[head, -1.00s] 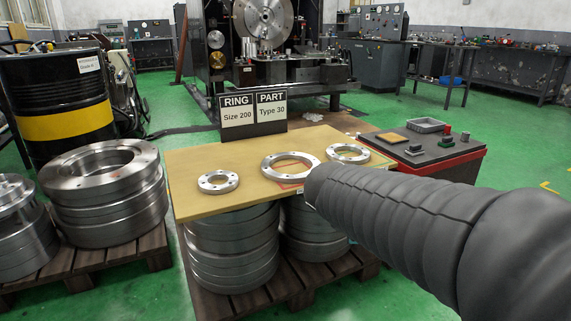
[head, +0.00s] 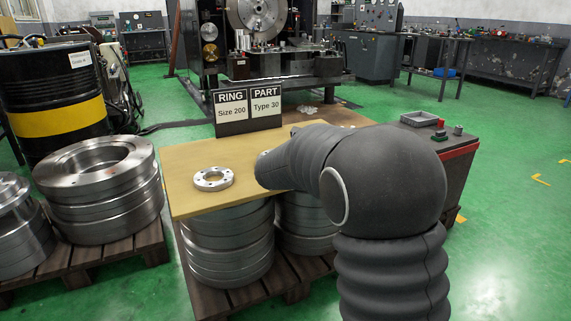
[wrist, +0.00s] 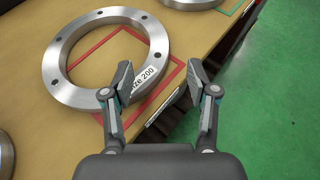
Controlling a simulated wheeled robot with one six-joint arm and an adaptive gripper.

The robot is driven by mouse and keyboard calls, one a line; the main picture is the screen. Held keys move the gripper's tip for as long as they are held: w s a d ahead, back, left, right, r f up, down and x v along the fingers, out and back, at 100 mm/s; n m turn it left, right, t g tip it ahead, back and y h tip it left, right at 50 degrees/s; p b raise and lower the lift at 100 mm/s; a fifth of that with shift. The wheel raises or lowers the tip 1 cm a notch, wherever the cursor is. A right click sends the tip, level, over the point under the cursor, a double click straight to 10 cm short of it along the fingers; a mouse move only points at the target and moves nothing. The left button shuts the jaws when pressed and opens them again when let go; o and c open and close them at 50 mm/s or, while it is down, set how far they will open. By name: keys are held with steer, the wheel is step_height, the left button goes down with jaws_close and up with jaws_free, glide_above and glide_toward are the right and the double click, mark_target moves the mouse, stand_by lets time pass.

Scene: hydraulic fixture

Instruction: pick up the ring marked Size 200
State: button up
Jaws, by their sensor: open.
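The silver ring marked Size 200 (wrist: 52,68) lies flat on the wooden board in the wrist view, overlapping a red square outline (wrist: 172,64). Its white "Size 200" label faces my gripper. My gripper (wrist: 157,82) is open and empty. Its left finger overlaps the ring's labelled rim in the picture, and its right finger is over the board's edge side; I cannot tell whether either touches. In the head view my arm hides the gripper and nearly all of this ring. The sign (head: 248,110) reads Ring Size 200, Part Type 30.
A smaller ring (head: 201,180) lies on the board (head: 190,206) at left. Another ring (wrist: 190,3) lies at the top of the wrist view by a green outline. Stacked metal rings (head: 100,215) stand on a pallet at left. Green floor lies beyond the board's edge.

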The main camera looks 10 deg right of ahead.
steer(key=x, duration=0.3)
steer(key=shift+b+x, duration=0.3)
steer(key=shift+x, duration=2.45)
steer(key=shift+a+f, duration=0.15)
steer(key=shift+f, duration=0.05)
jaws_close()
steer(key=shift+r, duration=0.1)
